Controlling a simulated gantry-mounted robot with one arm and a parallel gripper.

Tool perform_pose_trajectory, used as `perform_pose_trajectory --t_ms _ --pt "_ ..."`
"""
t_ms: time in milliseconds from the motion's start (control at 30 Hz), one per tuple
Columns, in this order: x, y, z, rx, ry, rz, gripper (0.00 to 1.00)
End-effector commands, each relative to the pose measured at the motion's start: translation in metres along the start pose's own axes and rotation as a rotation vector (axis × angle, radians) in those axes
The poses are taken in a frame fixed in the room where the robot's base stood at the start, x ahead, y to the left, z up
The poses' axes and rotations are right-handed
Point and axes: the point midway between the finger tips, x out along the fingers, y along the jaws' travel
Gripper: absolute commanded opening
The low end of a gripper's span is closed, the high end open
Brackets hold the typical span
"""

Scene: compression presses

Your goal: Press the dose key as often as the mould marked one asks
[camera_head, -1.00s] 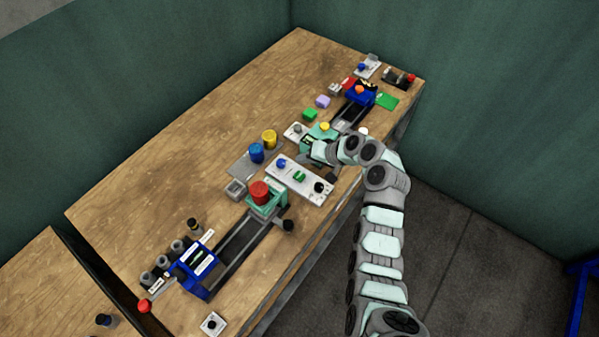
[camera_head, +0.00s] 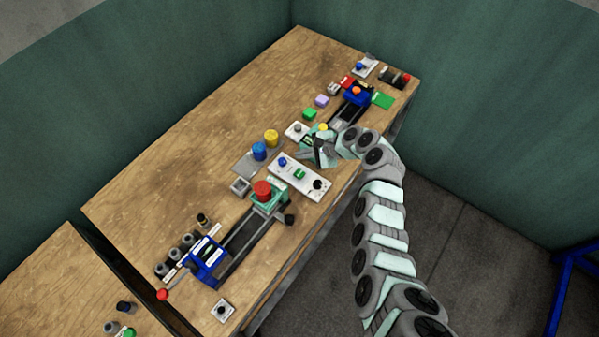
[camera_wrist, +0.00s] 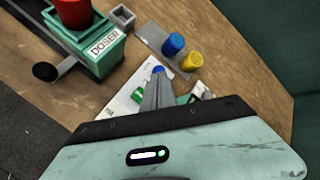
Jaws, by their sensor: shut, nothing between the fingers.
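The teal doser (camera_head: 268,206) with a red top stands on the table; its DOSER label (camera_wrist: 106,45) reads clearly in the wrist view. Which is the dose key I cannot read. My gripper (camera_head: 323,160) is shut and empty, pointing down near the panel's far edge. In the wrist view its fingers (camera_wrist: 158,88) overlap the panel, with the blue button (camera_wrist: 158,69) just past their tips. Mould markings are too small to read.
A blue cylinder (camera_head: 259,151) and a yellow cylinder (camera_head: 271,138) stand on a grey plate. A blue press (camera_head: 206,262) is on the rail at front left; another blue unit (camera_head: 357,96) is at the far end.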

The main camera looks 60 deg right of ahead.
Motion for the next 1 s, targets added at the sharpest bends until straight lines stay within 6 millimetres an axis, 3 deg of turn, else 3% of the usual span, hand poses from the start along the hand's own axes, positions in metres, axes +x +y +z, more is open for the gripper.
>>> perform_pose_trajectory --t_ms 267,800,1000 --pt "0.009 0.006 -0.006 -0.001 0.000 0.000 0.00" --pt "0.057 0.042 -0.042 -0.001 -0.001 0.002 0.00" --pt "0.062 0.045 -0.044 -0.002 -0.001 0.001 0.00"
